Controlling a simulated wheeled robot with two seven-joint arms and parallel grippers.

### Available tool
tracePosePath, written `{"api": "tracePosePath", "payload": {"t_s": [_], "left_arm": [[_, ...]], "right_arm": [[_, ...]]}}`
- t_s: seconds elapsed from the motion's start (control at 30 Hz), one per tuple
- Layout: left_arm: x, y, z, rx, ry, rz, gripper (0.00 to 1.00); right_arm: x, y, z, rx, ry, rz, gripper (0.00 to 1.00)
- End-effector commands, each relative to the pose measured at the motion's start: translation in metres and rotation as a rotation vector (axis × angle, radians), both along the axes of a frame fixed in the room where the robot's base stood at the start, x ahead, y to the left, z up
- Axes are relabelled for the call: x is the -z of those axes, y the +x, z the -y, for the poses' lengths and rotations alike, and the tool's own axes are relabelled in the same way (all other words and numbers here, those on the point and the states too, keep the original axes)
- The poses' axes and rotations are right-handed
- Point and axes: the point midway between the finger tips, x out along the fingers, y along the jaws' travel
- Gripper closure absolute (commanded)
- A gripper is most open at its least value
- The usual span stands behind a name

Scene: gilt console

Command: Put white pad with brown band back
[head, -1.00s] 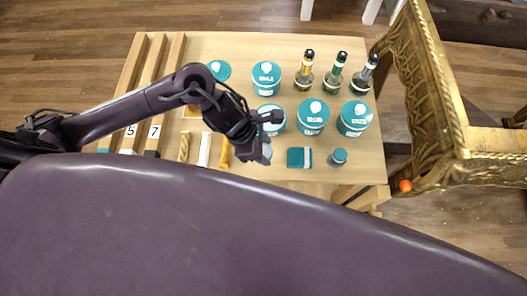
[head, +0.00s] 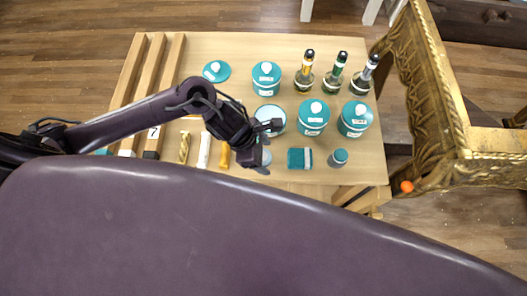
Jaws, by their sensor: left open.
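I cannot make out a white pad with a brown band in the head view. A teal pad with a white band (head: 299,158) lies flat near the front edge of the table. My left gripper (head: 269,141) is open over the table, just left of and above that pad, in front of an open teal-rimmed jar (head: 270,113). A pale rounded thing (head: 265,158) shows by its lower finger; I cannot tell what it is. No held object can be seen. My right gripper is out of view.
Teal lidded canisters (head: 312,118) and dark-topped bottles (head: 335,72) stand on the right of the table (head: 225,48). A teal lid (head: 216,71) lies behind my left arm. Wooden rails (head: 149,75) line the left side. A small teal jar (head: 338,158) stands near the front.

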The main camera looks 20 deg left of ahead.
Motion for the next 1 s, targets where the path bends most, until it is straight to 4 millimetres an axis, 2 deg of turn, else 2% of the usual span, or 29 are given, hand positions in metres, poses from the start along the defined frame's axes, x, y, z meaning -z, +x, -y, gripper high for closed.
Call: {"api": "tracePosePath", "payload": {"t_s": [0.17, 0.5, 0.7, 1.0], "left_arm": [[-0.009, 0.0, -0.003, 0.001, 0.001, 0.003, 0.31], [-0.073, -0.007, -0.031, 0.001, 0.001, 0.005, 0.31], [-0.101, -0.011, -0.043, 0.002, 0.0, 0.004, 0.31], [-0.112, -0.014, -0.047, 0.0, 0.0, -0.001, 0.31]], "right_arm": [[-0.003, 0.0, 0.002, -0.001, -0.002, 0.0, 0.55], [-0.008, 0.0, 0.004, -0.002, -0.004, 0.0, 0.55], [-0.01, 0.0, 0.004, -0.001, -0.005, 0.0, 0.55], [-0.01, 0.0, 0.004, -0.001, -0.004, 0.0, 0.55]]}}
